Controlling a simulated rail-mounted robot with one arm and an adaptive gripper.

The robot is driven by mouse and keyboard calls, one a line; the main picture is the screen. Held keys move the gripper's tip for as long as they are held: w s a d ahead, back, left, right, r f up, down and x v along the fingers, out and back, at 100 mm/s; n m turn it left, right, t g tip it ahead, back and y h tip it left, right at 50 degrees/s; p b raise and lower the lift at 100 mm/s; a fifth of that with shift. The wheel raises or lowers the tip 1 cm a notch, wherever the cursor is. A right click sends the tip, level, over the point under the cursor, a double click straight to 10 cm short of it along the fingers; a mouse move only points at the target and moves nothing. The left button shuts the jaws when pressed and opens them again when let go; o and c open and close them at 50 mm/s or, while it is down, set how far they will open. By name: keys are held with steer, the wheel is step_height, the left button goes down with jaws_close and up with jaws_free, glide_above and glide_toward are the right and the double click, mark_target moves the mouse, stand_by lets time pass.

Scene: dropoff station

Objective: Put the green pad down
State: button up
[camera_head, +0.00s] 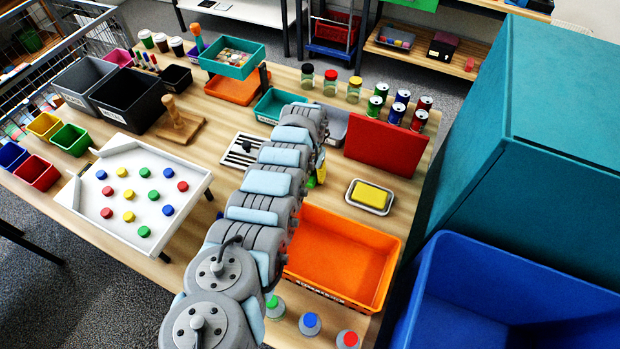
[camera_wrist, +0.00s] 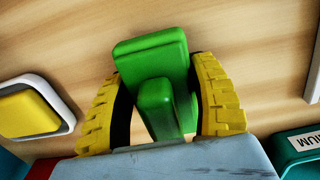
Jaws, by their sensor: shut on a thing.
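The green pad (camera_wrist: 150,55) is a green block with a narrower green handle (camera_wrist: 157,100). In the wrist view it sits between the yellow ribbed fingers of my gripper (camera_wrist: 160,75), which are closed on it from both sides. Bare wooden tabletop lies behind the pad; I cannot tell whether the pad touches it. In the head view only a bit of green (camera_head: 311,182) and yellow shows beside my arm, left of the yellow block's tray; the arm hides the rest.
A yellow block on a white tray (camera_head: 386,205) lies to the right of my gripper, with a red panel (camera_head: 386,147) behind. A big orange bin (camera_head: 340,250) is in front. A slotted plate (camera_head: 240,150) lies left. Wood beside the yellow block's tray is clear.

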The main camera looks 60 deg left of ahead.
steer(key=shift+f, duration=0.55)
steer(key=shift+f, duration=0.1)
steer(key=o, duration=1.2)
step_height(320, 180, up, 4)
steer(key=shift+s+p, duration=0.1)
steer(key=shift+p, duration=1.1)
steer(key=shift+a+r, duration=0.1)
steer(key=shift+r, duration=4.05)
